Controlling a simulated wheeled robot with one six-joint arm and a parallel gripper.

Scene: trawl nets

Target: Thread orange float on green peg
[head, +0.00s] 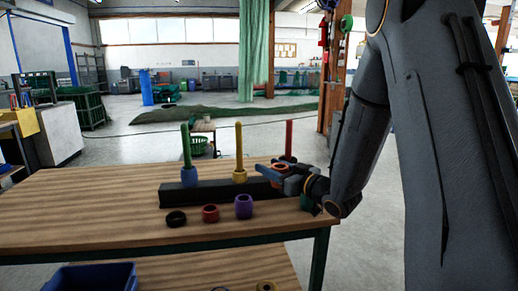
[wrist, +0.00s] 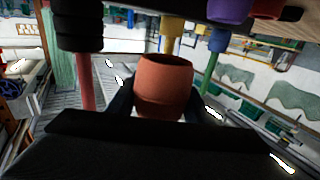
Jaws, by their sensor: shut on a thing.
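An orange float (head: 278,166) is held by my gripper (head: 270,171), which is shut on it above the right part of the black rack, near the red peg. In the wrist view the orange float (wrist: 165,90) sits between the two fingers. The green peg (head: 186,145) stands upright at the rack's left end, with a blue float (head: 187,174) around its foot. The green peg (wrist: 209,75) also shows in the wrist view, right of the held float. The orange float is apart from the green peg.
The black rack (head: 208,194) also carries a yellow peg (head: 239,140) with a yellow float (head: 239,176) low on it, and a red peg (head: 289,138), its foot hidden. Black (head: 176,219), red (head: 210,213) and purple (head: 243,206) floats stand in front. The table's left side is clear.

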